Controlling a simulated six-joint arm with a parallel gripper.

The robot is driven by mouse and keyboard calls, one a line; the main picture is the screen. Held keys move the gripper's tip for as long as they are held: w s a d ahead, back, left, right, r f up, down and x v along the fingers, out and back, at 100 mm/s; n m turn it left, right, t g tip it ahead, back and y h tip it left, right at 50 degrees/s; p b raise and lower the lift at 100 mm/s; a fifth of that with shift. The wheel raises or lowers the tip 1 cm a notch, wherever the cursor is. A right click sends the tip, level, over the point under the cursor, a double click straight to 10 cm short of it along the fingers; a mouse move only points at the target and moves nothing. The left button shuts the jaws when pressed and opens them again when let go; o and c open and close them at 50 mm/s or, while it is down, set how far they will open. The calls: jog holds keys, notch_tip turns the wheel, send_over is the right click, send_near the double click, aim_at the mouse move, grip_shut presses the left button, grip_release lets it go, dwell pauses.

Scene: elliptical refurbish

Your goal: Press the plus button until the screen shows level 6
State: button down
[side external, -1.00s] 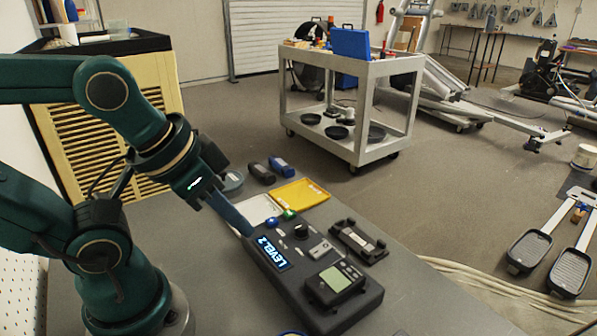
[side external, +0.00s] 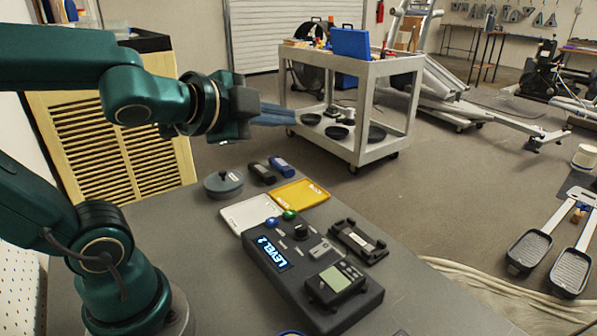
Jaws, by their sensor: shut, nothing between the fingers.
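The dark console (side external: 318,262) lies on the grey workbench, and its lit screen (side external: 272,254) reads LEVEL 2. A blue button (side external: 272,222) and a green button (side external: 289,215) sit at its far end, next to a black knob (side external: 300,232). Any plus mark is too small to read. My gripper (side external: 292,115) is raised well above the bench, beyond the console's far end, and points to the right. Its blue-grey fingers are shut and hold nothing. It is apart from the console and hides none of it.
A white tray (side external: 237,215) and a yellow tray (side external: 314,194) lie beyond the console. A round grey container (side external: 223,184), a black item (side external: 262,173) and a blue item (side external: 281,165) stand behind them. A black bracket (side external: 358,241) lies right of the console.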

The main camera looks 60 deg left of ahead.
jog(key=w+r+m+t+h, duration=0.2)
jog(key=w+r+m, duration=0.15)
jog(key=m, duration=0.55)
jog(key=m+g+h, duration=0.5)
jog(key=m+g, duration=0.2)
jog(key=m, duration=0.5)
send_over(272, 222)
notch_tip(272, 222, down, 13)
jog(key=shift+s+a+f+y, duration=0.3)
jog(key=shift+s+a+y, duration=0.1)
jog(key=shift+s, duration=0.1)
jog(key=shift+f, duration=4.4)
jog(key=shift+f, duration=0.1)
jog(key=shift+f, duration=0.3)
